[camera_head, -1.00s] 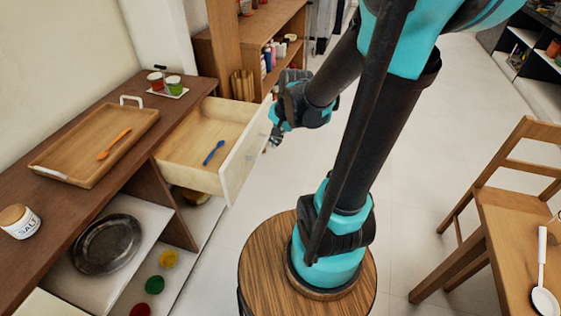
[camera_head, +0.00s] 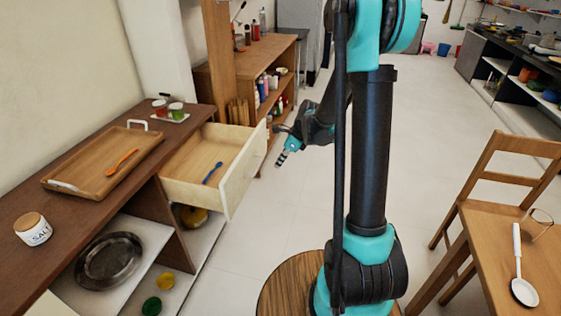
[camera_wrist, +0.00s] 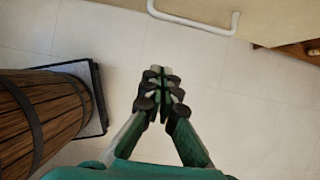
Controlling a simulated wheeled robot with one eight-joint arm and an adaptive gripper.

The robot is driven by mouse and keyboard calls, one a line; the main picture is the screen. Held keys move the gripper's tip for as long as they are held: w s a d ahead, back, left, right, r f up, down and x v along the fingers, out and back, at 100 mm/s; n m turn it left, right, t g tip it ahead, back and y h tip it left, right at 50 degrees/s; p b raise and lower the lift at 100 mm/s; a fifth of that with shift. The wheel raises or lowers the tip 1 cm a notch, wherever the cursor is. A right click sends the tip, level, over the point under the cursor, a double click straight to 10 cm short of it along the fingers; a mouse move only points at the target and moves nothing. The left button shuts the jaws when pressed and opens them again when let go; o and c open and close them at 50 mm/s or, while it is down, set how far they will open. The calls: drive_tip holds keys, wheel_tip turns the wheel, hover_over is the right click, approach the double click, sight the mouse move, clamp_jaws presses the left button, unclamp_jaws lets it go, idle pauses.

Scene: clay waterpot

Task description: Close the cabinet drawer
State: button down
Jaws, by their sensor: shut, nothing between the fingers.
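The cabinet drawer (camera_head: 243,172) is pulled out from under the wooden cabinet top, with its pale front facing right. A blue spoon (camera_head: 212,172) lies inside it. My gripper (camera_head: 282,158) is just to the right of the drawer front, apart from it, with its fingers pointing down and left. In the wrist view my gripper (camera_wrist: 159,75) has its fingers together and empty above the tiled floor. The white drawer handle (camera_wrist: 195,22) shows at the top of the wrist view, beyond the fingertips. The handle is hidden in the head view.
A tray (camera_head: 75,188) with an orange spoon and a salt jar (camera_head: 33,230) stand on the cabinet top. A shelf (camera_head: 270,52) stands behind the drawer. A chair (camera_head: 505,175) and table (camera_head: 480,255) are at right.

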drive_tip(key=w+a+f, duration=0.2)
drive_tip(key=a+f, duration=0.3)
drive_tip(key=a, duration=0.1)
drive_tip(key=shift+w+a, duration=0.15)
drive_tip(key=shift+a, duration=0.15)
drive_tip(key=shift+f, duration=0.1)
drive_tip(key=shift+a, duration=0.1)
drive_tip(key=w+a, duration=0.3)
drive_tip(key=a, duration=0.5)
drive_tip(key=w+a, duration=0.3)
drive_tip(key=a, duration=0.5)
drive_tip(key=w+a, duration=0.3)
drive_tip(key=a, duration=0.5)
drive_tip(key=shift+a, duration=0.45)
